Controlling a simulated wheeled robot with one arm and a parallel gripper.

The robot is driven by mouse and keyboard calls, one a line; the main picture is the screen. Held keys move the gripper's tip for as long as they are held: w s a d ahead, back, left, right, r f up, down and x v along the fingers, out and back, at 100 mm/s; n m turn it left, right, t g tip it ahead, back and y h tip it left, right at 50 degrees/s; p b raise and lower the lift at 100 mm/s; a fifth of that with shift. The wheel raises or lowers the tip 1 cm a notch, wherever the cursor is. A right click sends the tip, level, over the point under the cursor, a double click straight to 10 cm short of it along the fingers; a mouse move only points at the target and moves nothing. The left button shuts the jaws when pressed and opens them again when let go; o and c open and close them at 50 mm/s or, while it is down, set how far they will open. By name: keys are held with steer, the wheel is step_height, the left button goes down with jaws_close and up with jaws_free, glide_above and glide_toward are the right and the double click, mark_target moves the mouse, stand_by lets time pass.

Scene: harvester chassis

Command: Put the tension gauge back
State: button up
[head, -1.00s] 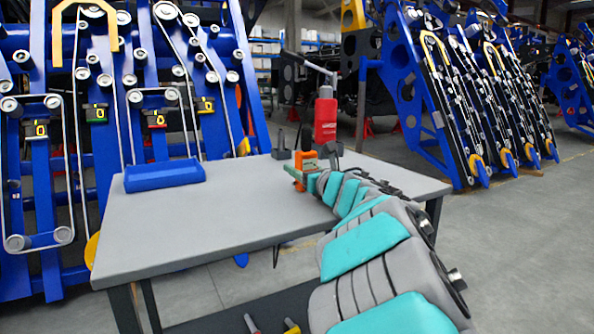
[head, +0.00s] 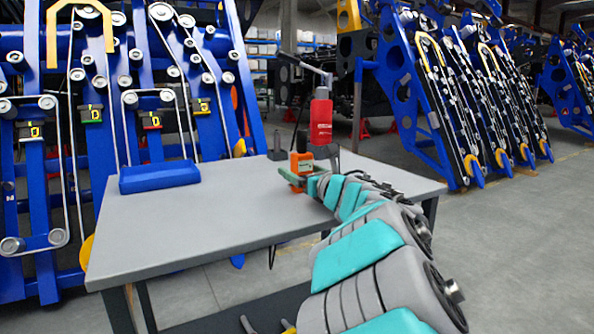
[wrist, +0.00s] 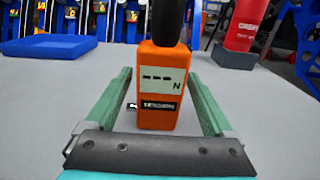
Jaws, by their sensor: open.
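The tension gauge (wrist: 161,85) is an orange block with a display reading dashes and "N" and a black upper part. In the wrist view it stands upright between my open fingers, with a visible gap on each side. In the head view the gauge (head: 301,163) is at the far part of the grey table, at the end of my arm. My gripper (wrist: 165,100) has green fingers, low over the table top, one on each side of the gauge. The gauge's lower front edge shows on or just above the table; exact contact is unclear.
A blue tray (head: 159,177) lies on the table's left; its interior is not clear. A red cylinder (head: 321,121) stands behind the gauge on a dark base (wrist: 236,57). Blue belt frames (head: 124,75) with small gauges rise behind. The table's (head: 190,225) front and middle are clear.

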steer(key=v, duration=1)
steer(key=shift+s+d, duration=0.1)
steer(key=shift+d, duration=0.05)
